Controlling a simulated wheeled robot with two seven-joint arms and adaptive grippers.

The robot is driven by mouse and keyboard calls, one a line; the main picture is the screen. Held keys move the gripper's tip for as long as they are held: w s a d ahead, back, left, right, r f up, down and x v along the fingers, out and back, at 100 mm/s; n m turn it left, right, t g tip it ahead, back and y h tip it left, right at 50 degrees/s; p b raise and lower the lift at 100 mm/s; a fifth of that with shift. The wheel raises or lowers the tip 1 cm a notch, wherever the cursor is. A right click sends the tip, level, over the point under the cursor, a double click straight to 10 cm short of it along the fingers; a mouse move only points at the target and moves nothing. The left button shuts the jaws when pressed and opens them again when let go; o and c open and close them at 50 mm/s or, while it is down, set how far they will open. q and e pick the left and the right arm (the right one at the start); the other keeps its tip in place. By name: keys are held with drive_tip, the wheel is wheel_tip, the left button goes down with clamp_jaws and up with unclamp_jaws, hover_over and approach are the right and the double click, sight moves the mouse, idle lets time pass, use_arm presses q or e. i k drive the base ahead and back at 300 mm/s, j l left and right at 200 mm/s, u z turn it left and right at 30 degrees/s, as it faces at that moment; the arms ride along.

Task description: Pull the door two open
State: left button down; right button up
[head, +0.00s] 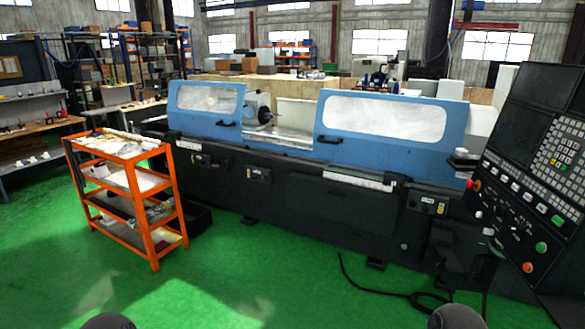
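The cylindrical grinder (290,170) stands across the middle of the head view. It has two blue sliding doors with clouded windows. The left door (178,115) has a black handle (226,123) near its right edge. The right door (390,150) has a black handle (328,139) near its left edge. A gap between the doors shows a grey headstock and spindle (263,113) inside. No label shows which door is number two. Neither gripper is in view; only dark rounded parts of my own body show at the bottom edge.
An orange cart (155,210) with loaded shelves stands before the machine's left end. A black control panel (535,170) juts out at the right. A black cable (380,288) lies on the green floor (290,285). The floor in front is mostly clear.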

sight(402, 121)
drive_tip(key=i, duration=0.9)
drive_tip(key=i+z, duration=0.1)
drive_tip(key=i, duration=0.8)
drive_tip(key=i+j, duration=0.15)
drive_tip(key=i, duration=0.75)
drive_tip(key=i+j, duration=0.1)
drive_tip(key=i, duration=0.75)
drive_tip(key=i+j+z, duration=0.1)
drive_tip(key=i, duration=0.8)
drive_tip(key=i+z, duration=0.3)
